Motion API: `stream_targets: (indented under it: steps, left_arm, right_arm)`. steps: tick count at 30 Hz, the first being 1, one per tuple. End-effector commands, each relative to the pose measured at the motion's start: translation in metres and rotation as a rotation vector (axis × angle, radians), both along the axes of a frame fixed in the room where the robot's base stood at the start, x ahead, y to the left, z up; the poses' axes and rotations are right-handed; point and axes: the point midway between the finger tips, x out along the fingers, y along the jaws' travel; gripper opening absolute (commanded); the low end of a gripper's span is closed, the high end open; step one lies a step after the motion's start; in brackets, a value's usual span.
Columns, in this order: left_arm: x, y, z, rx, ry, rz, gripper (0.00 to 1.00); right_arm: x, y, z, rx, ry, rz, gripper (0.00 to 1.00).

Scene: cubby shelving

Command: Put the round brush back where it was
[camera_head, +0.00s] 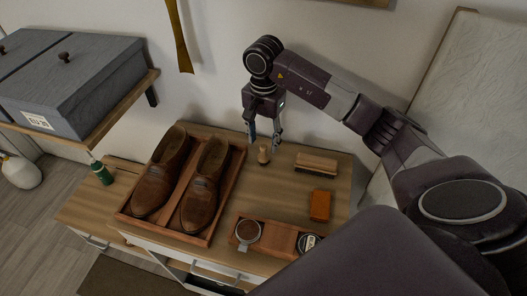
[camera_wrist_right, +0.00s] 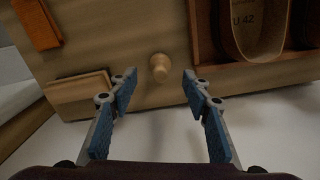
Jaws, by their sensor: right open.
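The round brush (camera_head: 264,154), small with a pale wooden knobbed handle, appears to stand upright on the wooden cabinet top (camera_head: 290,180), right of the shoe tray. In the right wrist view the round brush (camera_wrist_right: 160,66) shows beyond the fingertips, roughly centred between them. My right gripper (camera_head: 264,138) is open and empty, pointing down at the brush; its blue-padded fingers (camera_wrist_right: 160,88) are spread apart and do not appear to touch it. My left gripper is in neither view.
A wooden tray (camera_head: 122,216) holds brown shoes. Right of the brush lie a long wooden brush (camera_head: 316,163) and an orange block (camera_head: 320,205). A small wooden tray (camera_head: 279,238) with round tins is at the front. Grey boxes (camera_head: 80,80) stand on a left shelf.

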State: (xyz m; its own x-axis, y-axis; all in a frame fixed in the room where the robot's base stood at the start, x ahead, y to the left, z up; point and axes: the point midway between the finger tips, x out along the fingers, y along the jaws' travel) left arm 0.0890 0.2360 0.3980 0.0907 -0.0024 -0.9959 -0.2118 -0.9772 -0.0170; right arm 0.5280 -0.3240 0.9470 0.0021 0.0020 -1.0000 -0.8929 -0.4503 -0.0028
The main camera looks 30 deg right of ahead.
Motion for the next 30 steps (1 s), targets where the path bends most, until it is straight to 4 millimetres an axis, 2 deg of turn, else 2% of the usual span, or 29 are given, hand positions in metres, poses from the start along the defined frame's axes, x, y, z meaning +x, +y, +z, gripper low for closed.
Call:
stream_targets:
  steps: [1, 6, 12, 30]
  left_arm:
    - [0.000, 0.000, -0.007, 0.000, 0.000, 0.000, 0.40]
    - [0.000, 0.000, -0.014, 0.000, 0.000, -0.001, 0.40]
    - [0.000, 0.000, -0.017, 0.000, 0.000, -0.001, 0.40]
    - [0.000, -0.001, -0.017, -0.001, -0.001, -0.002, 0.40]
  right_arm:
    - [0.002, 0.000, 0.010, -0.001, -0.007, -0.001, 0.44]
    - [0.001, 0.000, 0.041, -0.001, -0.004, -0.001, 0.44]
    - [0.000, 0.000, 0.061, 0.000, 0.000, 0.000, 0.44]
    - [0.000, 0.000, 0.066, 0.001, 0.000, -0.001, 0.44]
